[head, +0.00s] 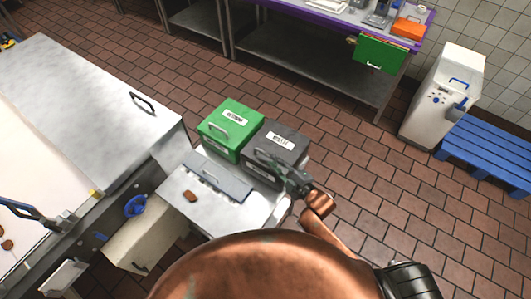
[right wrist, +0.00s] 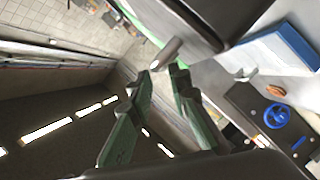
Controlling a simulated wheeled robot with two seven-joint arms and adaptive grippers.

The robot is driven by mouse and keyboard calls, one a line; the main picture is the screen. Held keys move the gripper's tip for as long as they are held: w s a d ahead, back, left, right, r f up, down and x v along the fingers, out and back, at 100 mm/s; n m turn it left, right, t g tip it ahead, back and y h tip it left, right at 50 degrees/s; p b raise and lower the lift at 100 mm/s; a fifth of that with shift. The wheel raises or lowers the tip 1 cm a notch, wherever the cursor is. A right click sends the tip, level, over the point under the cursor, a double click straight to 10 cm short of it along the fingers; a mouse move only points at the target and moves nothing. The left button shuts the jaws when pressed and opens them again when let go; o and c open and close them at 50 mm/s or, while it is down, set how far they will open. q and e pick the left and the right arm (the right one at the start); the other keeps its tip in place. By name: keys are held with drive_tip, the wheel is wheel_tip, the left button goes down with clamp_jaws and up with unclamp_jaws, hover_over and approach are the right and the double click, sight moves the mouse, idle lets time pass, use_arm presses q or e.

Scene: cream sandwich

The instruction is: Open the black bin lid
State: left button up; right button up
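The black bin (head: 287,144) stands beside the green bin (head: 228,125), its lid down and a white label on top. In the right wrist view its dark body (right wrist: 215,18) fills the top, with a metal handle (right wrist: 166,53) sticking out toward my fingers. My right gripper (head: 285,175) is over the near side of the black bin. In the right wrist view its two green fingers (right wrist: 153,80) are apart, with the handle's end close to the gap between their tips. I cannot tell whether they touch it. My left gripper is not in view.
A metal tray table (head: 240,216) with a hinged plate and a brown piece (head: 190,196) sits just in front of the bins. A large steel machine (head: 85,90) stands at the left. The tiled floor right of the bins is clear up to a blue pallet (head: 485,155).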

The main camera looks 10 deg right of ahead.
sight(265, 154)
drive_tip(key=x, duration=0.4)
drive_tip(key=shift+w+a+r, duration=0.1)
drive_tip(key=shift+w+a, duration=0.05)
drive_tip(key=shift+a, duration=0.2)
drive_tip(key=shift+w+a, duration=0.15)
drive_tip(key=shift+w, duration=0.2)
drive_tip(key=shift+w+a, duration=0.1)
drive_tip(key=shift+w, duration=0.05)
drive_tip(key=shift+f, duration=0.25)
drive_tip(key=shift+c, duration=0.4)
drive_tip(key=c, duration=0.3)
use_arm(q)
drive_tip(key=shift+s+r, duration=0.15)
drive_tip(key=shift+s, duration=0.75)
use_arm(e)
drive_tip(key=shift+f, duration=0.1)
clamp_jaws()
